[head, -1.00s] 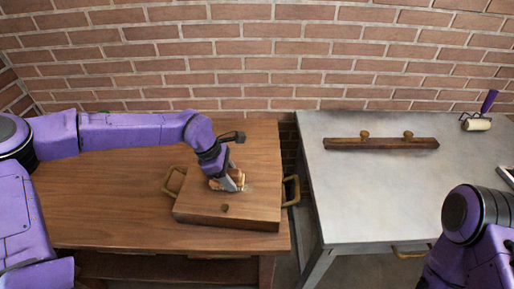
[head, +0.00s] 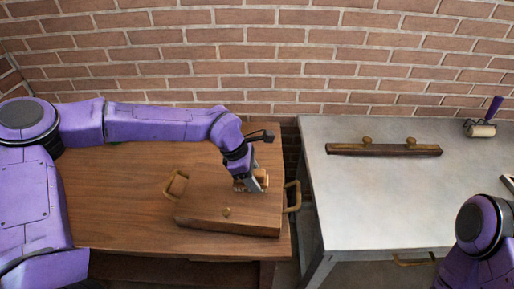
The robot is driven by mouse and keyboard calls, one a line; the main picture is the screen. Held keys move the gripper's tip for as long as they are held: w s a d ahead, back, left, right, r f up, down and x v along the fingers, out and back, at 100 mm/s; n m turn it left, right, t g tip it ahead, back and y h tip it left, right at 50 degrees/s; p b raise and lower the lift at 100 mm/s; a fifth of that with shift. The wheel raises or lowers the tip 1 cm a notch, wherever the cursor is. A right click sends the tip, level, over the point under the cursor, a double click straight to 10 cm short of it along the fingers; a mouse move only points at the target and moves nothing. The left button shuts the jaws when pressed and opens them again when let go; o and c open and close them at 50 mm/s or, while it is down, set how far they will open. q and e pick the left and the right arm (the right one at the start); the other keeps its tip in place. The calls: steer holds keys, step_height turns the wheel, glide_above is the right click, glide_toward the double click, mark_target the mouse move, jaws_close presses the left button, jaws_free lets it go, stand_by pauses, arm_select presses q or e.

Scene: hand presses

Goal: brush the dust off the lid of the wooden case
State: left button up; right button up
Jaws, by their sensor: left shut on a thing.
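The wooden case (head: 215,203) lies closed on the brown wooden table (head: 115,205), with a brass handle at its left (head: 176,184) and right (head: 293,196) sides. A small round brass-coloured piece (head: 227,212) is near the front of its lid. My left gripper (head: 254,185) is over the right back part of the lid, shut on a small wooden brush (head: 264,177). The gripper hides most of the brush, and I cannot tell whether its bristles touch the lid. Pale lettering, partly hidden, shows beside the gripper. My right gripper is out of view.
A grey metal table (head: 380,195) stands to the right across a narrow gap. On it are a dark wooden bar with two knobs (head: 385,150) and a purple-handled roller (head: 481,129). A brick wall (head: 270,60) closes off the back.

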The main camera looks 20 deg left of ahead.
arm_select(q)
steer(key=shift+r+p, duration=2.1)
steer(key=shift+r, duration=0.45)
steer(key=shift+f, duration=0.1)
